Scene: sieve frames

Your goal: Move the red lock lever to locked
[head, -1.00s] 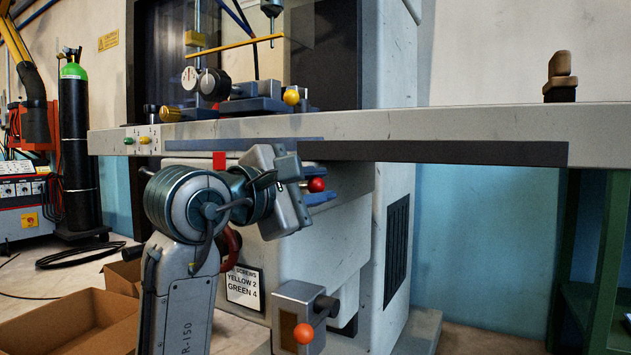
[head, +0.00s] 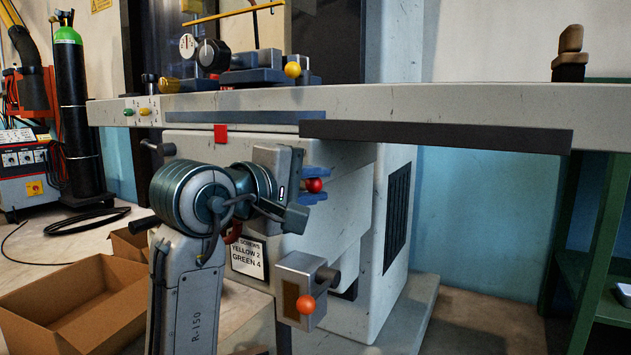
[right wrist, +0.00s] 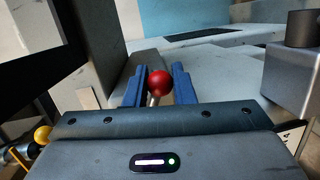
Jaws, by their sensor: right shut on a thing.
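The red lock lever shows as a red ball knob (head: 314,185) on the front of the grey machine, below the long table's edge. In the right wrist view the red knob (right wrist: 159,83) sits between two blue fingers, with a short pale rod below it. My right gripper (head: 315,184) is shut on this knob, one blue finger above it and one below in the head view. The lever's pivot is hidden behind my gripper and wrist. A red tab (head: 220,133) is on the machine under the table edge. My left gripper is out of view.
An orange knob (head: 307,305) on a grey box (head: 299,280) stands below my gripper. A sign (head: 248,259) is beside it. The long table (head: 440,105) overhangs above. Cardboard boxes (head: 75,305) lie on the floor at left. A green stand (head: 600,230) is at right.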

